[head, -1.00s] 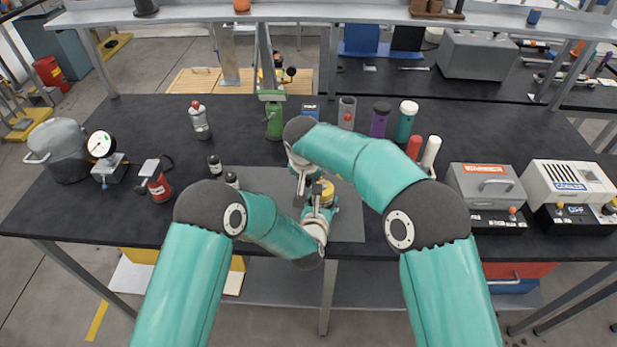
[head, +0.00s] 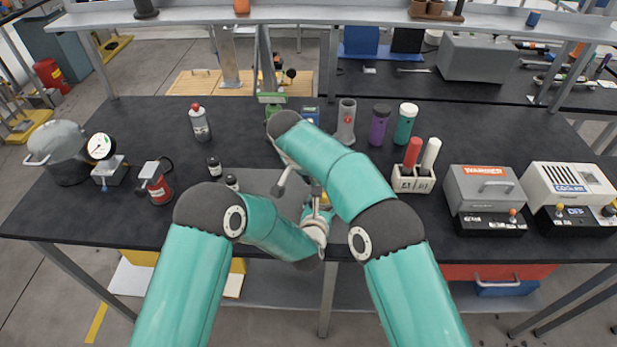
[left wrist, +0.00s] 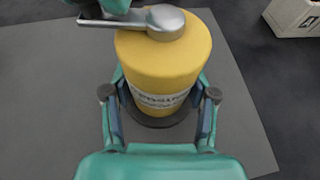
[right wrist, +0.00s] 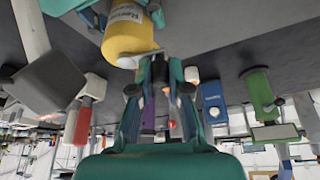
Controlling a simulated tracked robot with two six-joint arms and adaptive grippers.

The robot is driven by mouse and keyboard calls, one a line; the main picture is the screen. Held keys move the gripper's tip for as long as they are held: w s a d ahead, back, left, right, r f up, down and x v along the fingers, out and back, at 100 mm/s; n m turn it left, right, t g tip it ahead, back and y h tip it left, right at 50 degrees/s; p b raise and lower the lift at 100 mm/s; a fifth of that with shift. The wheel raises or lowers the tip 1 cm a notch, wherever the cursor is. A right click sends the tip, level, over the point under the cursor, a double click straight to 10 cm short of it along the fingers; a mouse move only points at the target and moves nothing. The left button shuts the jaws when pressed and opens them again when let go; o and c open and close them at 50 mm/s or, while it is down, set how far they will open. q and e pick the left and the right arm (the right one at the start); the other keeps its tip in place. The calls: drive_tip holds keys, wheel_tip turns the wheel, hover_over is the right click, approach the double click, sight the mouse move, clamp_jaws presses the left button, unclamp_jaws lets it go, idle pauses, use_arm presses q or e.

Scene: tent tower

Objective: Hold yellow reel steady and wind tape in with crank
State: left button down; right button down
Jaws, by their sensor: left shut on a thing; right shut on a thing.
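The yellow reel (left wrist: 163,70) stands upright on the grey mat, its white printed label facing the left wrist camera. My left gripper (left wrist: 160,94) is shut around its lower body, one finger on each side. A grey metal crank (left wrist: 168,24) lies across the reel's top, its arm reaching left in that view. My right gripper (right wrist: 159,88) is shut at the crank's outer end; its hold on the knob is largely hidden. In the head view, my right arm covers most of the reel, and only a little yellow shows.
The grey mat (head: 258,180) lies under the work. A white holder (head: 412,181) with red and white cylinders stands to the right. A purple bottle (head: 379,125) and a teal bottle (head: 405,122) stand behind. Small dark bottles (head: 214,165) and a red device (head: 156,183) stand left.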

drive_tip(key=shift+w+d+m+h, duration=0.1)
drive_tip(key=shift+w+m+h, duration=0.2)
drive_tip(key=shift+m, duration=0.5)
drive_tip(key=c, duration=1.1)
unclamp_jaws()
drive_tip(key=shift+r, duration=0.1)
drive_tip(key=shift+v, duration=3.65)
